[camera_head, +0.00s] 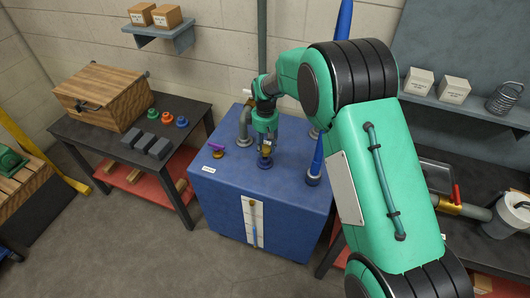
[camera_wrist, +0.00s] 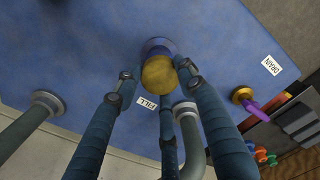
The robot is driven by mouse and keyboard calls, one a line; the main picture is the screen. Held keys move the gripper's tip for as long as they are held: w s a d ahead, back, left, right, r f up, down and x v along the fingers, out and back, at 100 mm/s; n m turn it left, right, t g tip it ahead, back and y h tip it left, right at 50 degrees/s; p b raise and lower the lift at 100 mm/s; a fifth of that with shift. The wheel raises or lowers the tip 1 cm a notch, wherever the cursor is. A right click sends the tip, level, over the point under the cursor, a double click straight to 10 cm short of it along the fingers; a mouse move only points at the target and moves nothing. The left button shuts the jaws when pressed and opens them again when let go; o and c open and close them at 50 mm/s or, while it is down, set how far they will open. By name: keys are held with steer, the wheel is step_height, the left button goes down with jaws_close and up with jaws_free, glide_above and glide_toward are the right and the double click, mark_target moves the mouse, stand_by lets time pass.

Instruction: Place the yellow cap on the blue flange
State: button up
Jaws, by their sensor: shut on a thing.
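The yellow cap (camera_wrist: 158,77) is held between the fingers of my gripper (camera_wrist: 157,73) in the wrist view. In the head view the gripper (camera_head: 265,146) points down over the blue tank top, with the cap (camera_head: 266,151) small between its fingers. The blue flange (camera_wrist: 157,45) shows behind the cap, partly hidden by it. In the head view the flange (camera_head: 265,163) sits on the tank top just below the cap. I cannot tell whether cap and flange touch.
The blue tank (camera_head: 285,205) bears a grey pipe (camera_head: 245,125), a tall blue pipe (camera_head: 316,160) and a purple-handled valve (camera_head: 215,146), all near the gripper. A FILL label (camera_wrist: 147,103) lies beside the flange. A dark table (camera_head: 95,135) stands left.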

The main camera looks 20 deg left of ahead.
mark_target(265, 148)
steer(key=shift+f+b, duration=0.55)
steer(key=shift+f, duration=1.2)
steer(key=shift+f, duration=0.35)
steer(key=o, duration=0.7)
steer(key=shift+o, duration=0.2)
steer(key=shift+r, duration=0.2)
step_height(265, 148, up, 12)
steer(key=p, duration=0.2)
steer(key=shift+r+p, duration=0.15)
steer(key=shift+p, duration=0.25)
